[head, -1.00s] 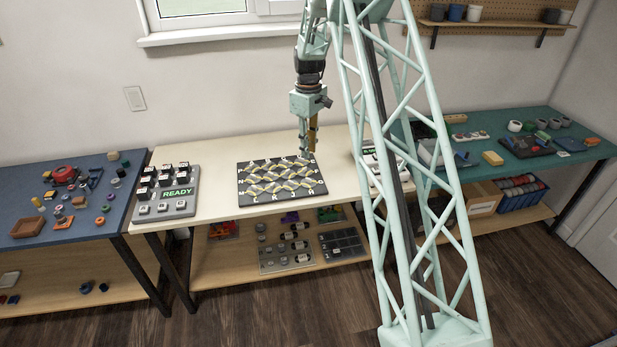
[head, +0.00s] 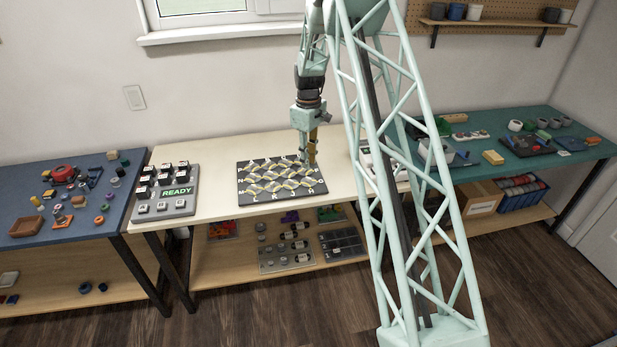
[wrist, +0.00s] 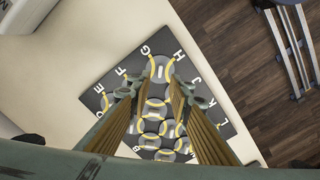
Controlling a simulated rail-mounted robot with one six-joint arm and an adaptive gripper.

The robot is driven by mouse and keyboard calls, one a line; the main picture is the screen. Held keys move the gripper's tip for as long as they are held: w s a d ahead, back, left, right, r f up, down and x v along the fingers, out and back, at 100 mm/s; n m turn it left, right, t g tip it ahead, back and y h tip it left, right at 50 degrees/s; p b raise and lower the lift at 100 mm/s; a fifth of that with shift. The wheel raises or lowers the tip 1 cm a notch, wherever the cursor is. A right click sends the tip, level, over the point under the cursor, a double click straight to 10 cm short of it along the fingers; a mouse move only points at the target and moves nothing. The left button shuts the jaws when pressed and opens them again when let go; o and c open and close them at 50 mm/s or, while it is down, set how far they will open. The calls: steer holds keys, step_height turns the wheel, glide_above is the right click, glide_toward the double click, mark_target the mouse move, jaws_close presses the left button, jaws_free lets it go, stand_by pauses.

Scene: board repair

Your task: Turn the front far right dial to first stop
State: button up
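A dark board (head: 242,190) with letters along its edges lies on the cream table. It carries rows of round grey dials with yellow arcs. My gripper (head: 311,160) hangs over the board's right end, pointing down. In the wrist view my gripper (wrist: 158,88) is open, its two fingers apart with nothing held between them. A grey dial (wrist: 160,68) between the letters G and H shows just beyond and between the fingertips. I cannot tell whether the fingers touch any dial. The fingers and palm hide part of the board.
A grey panel with keys and a READY display (head: 177,191) stands left of the board. A light device (head: 366,158) stands to the right, partly behind my arm's lattice. Bare cream tabletop (head: 222,150) lies behind the board.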

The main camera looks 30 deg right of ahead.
mark_target(309, 178)
steer(key=shift+f+b, duration=0.5)
steer(key=shift+f, duration=3.45)
jaws_close()
